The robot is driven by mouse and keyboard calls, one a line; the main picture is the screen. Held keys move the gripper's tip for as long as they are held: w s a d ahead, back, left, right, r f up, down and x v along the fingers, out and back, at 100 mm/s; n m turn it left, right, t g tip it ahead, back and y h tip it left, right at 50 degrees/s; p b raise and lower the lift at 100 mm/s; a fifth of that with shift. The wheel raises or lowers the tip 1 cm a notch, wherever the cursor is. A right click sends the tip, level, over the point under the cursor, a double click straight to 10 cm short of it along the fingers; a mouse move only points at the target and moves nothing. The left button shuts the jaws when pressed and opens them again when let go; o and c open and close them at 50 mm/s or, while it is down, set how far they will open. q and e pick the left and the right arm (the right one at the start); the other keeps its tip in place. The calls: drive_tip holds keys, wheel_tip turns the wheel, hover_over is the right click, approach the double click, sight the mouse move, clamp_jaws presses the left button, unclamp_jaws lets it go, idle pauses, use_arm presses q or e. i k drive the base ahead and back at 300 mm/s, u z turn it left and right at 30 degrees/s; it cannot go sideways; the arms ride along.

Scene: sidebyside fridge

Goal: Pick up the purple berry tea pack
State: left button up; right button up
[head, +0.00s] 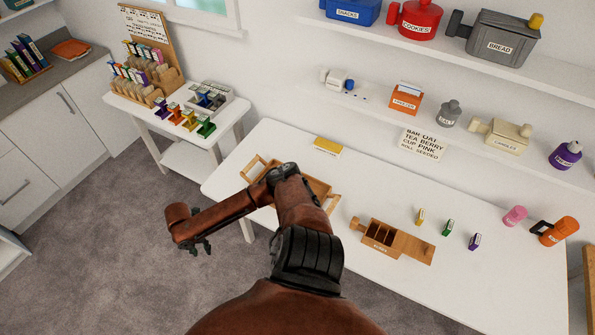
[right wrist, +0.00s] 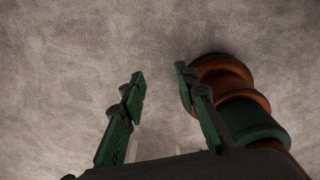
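A small purple pack (head: 475,241) stands upright on the white table, at the right end of a short row with a green pack (head: 447,227) and a yellow pack (head: 420,215); its print is too small to read. Purple packs also seem to show in the wooden rack (head: 150,60) at the left. My right gripper (head: 200,247) hangs over the floor left of the table, far from the purple pack. In the right wrist view its two fingers (right wrist: 160,100) are apart with only carpet between them. My left gripper is not in view.
A wooden box with compartments (head: 385,235) sits left of the small packs; a wooden tray (head: 315,188) is partly hidden by my arm. Pink (head: 515,216) and orange (head: 558,231) containers stand at right. The table's front is clear. A shelf (head: 400,105) runs above it.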

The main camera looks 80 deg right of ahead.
sight(475, 239)
drive_tip(key=u, duration=0.1)
drive_tip(key=k, duration=2.75)
drive_tip(key=z, duration=1.55)
drive_tip(key=i, duration=0.5)
drive_tip(key=u, duration=0.05)
